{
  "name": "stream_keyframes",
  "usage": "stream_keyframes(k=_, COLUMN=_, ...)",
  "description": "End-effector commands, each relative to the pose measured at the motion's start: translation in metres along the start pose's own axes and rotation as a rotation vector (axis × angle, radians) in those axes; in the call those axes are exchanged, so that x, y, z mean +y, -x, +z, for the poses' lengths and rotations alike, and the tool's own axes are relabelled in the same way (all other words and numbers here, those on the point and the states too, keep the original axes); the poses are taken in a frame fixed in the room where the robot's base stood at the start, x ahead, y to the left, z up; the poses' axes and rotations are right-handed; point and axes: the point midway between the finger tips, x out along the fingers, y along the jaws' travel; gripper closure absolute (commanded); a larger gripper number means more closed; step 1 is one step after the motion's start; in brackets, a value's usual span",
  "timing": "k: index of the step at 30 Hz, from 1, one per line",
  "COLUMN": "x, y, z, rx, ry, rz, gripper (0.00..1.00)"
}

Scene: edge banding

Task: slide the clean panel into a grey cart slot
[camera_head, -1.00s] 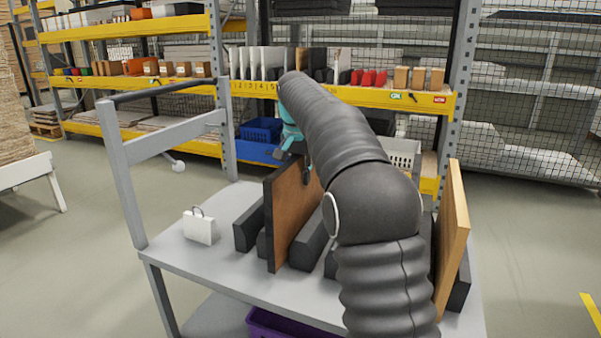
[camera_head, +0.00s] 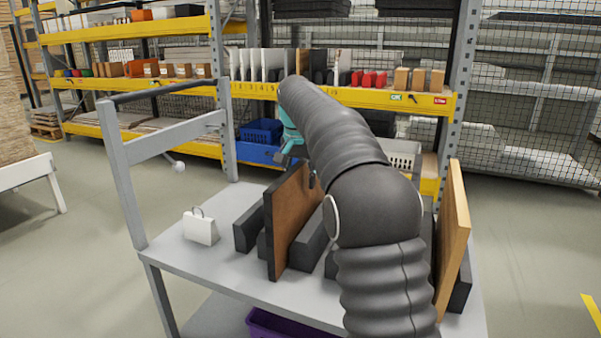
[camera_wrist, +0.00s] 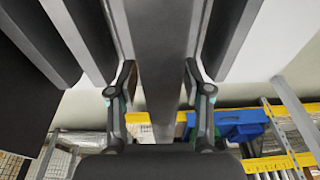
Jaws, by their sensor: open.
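A brown panel (camera_head: 292,220) with a dark front edge stands on the grey cart (camera_head: 215,262), in a gap between dark padded bars (camera_head: 310,240). It leans slightly. My gripper (camera_head: 301,170) is at the panel's top edge, partly hidden by my arm. In the wrist view my gripper (camera_wrist: 160,75) is open, its fingers on both sides of the panel's dark edge (camera_wrist: 165,45), with a gap on each side. A second, lighter wood panel (camera_head: 452,235) stands at the right end of the cart. My arm hides the middle slots.
A small white bag (camera_head: 200,227) stands on the cart's left part, near the cart's upright handle frame (camera_head: 120,170). A purple bin (camera_head: 285,325) is below. Behind, a yellow shelf (camera_head: 350,97) holds several upright panels and small boxes. Blue crates (camera_head: 262,132) stand lower.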

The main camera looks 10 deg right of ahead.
Motion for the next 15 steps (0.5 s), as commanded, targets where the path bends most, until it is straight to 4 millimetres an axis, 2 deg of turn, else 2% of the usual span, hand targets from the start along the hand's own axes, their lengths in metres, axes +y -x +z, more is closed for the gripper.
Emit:
stream_keyframes(k=5, x=-0.001, y=0.015, z=-0.001, rx=0.004, ry=0.000, rz=-0.003, gripper=0.50)
stream_keyframes(k=15, x=-0.001, y=0.076, z=-0.001, rx=0.007, ry=0.000, rz=-0.004, gripper=0.50)
